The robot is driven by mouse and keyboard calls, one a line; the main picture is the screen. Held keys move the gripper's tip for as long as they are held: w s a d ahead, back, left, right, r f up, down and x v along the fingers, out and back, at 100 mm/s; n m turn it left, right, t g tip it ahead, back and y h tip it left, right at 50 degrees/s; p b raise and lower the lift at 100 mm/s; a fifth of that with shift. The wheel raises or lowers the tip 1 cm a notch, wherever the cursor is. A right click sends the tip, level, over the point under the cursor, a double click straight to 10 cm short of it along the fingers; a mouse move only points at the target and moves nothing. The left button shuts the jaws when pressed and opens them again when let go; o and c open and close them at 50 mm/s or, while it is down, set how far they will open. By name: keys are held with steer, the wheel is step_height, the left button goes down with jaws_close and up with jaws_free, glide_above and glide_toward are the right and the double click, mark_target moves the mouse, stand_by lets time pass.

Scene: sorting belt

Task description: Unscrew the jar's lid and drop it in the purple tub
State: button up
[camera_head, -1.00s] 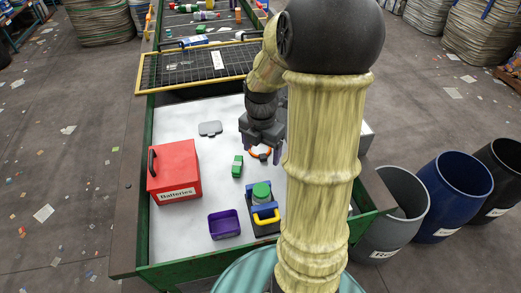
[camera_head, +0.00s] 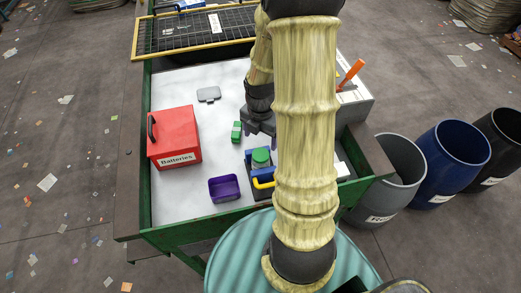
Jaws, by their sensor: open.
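The jar with its green lid (camera_head: 261,155) stands upright in a blue clamp-like holder with a yellow handle (camera_head: 263,183), near the front of the white table. The lid is on the jar. The purple tub (camera_head: 224,188) sits just left of the holder and looks empty. My gripper (camera_head: 262,130) points down above and slightly behind the jar, apart from the lid. It is open, and my arm partly hides its fingers.
A red Batteries box (camera_head: 174,138) stands at the left. A small green object (camera_head: 236,131) and a grey plate (camera_head: 209,94) lie behind the tub. A grey box with an orange lever (camera_head: 350,75) is at the right. Several bins stand beyond the table's right edge.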

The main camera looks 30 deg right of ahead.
mark_target(261, 154)
step_height(261, 154, down, 8)
steer(key=shift+p, duration=0.3)
steer(key=c, duration=1.1)
